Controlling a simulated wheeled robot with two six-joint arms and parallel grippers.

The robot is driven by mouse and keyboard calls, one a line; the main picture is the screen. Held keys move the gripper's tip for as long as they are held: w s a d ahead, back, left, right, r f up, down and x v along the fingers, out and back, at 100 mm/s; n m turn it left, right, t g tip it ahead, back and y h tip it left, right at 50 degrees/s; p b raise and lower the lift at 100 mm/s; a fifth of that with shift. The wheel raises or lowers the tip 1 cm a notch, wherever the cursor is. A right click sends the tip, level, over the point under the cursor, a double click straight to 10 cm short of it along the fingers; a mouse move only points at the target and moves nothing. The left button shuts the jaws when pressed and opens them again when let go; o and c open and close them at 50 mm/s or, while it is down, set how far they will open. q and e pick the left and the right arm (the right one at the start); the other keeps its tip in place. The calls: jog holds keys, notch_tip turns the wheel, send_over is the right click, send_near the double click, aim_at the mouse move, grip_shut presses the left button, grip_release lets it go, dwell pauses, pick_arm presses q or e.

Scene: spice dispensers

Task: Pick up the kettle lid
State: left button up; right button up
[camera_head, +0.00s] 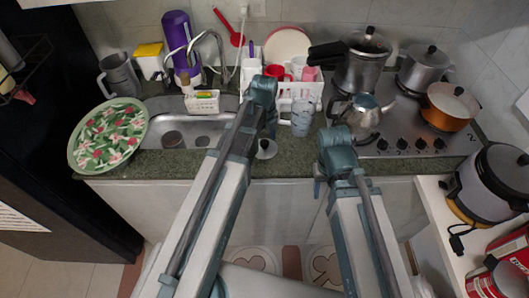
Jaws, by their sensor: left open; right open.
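The silver kettle (362,113) stands on the front left of the stove, with its spout and handle showing. I cannot tell clearly whether a lid sits on its top. A small grey disc with a dark knob (266,149), possibly a lid, lies at the counter's front edge, right of the sink. My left gripper (265,96) is at the end of the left arm, over the counter left of the kettle. My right gripper (337,145) is just in front of and below the kettle, apart from it as far as I can see. Both look empty; their fingertips are hard to make out.
A blue patterned cup (301,116) stands between the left arm and the kettle. A pressure cooker (362,62), a steel pot (422,68) and a copper pot (449,105) crowd the stove. The sink (185,132) and a floral plate (107,134) are left. A rice cooker (490,182) is right.

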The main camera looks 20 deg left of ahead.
pick_arm(q)
jog(key=shift+f+b, duration=0.3)
jog(key=shift+f, duration=0.5)
jog(key=shift+r, duration=0.1)
grip_shut()
